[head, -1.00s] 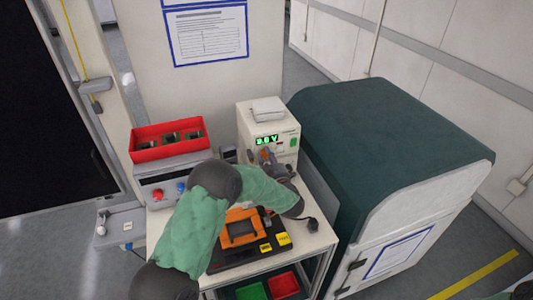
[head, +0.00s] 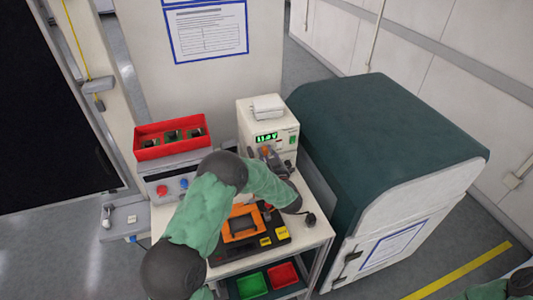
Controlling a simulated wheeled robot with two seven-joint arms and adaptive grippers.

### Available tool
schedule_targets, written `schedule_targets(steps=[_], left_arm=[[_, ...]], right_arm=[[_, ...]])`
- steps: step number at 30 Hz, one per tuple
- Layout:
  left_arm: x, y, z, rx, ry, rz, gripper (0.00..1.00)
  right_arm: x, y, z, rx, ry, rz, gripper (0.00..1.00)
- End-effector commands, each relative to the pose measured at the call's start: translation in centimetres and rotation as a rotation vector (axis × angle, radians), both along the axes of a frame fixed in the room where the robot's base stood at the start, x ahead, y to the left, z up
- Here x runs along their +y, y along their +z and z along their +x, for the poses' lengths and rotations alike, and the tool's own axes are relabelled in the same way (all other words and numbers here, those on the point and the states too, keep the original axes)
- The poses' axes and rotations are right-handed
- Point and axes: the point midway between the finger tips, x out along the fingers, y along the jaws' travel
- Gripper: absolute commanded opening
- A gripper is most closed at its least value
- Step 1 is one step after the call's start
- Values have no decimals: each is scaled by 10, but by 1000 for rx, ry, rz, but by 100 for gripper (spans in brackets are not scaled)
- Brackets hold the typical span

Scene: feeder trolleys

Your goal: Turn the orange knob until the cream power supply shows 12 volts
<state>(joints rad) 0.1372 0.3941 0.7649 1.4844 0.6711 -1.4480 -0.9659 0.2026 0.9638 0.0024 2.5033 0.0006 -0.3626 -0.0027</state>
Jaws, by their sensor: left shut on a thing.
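The cream power supply (head: 255,112) stands at the back right of the trolley top. Its green display (head: 266,138) reads about 11 volts; the last digit is hard to read. The orange knob (head: 265,150) is on its front below the display, mostly hidden by my left gripper. My left gripper (head: 267,154) is at the front of the supply, shut on the orange knob. My left arm reaches over the trolley from the lower left. My right gripper is not in view.
A red bin (head: 170,152) sits on a grey unit with red and blue knobs at left. An orange-framed device (head: 241,238) lies on a black base in front. Green and red trays (head: 251,285) are below. A dark green-topped cabinet (head: 385,125) stands close at right.

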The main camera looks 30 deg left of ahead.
Motion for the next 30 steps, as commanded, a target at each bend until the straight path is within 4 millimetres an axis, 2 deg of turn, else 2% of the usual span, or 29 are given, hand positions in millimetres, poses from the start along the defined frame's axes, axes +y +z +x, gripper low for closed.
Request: schedule_targets(steps=[1,14,15,17,26,30], left_arm=[[-1,-7,-2,18,-2,-1,0],[-1,-9,-3,27,0,2,0],[-1,-9,-3,27,0,2,39],[-1,-9,-3,26,-1,2,54],[0,-4,-1,17,1,5,54],[0,5,-1,14,1,5,54]], right_arm=[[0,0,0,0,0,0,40],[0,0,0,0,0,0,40],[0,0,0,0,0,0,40],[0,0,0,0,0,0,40],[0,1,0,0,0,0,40],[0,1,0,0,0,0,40]])
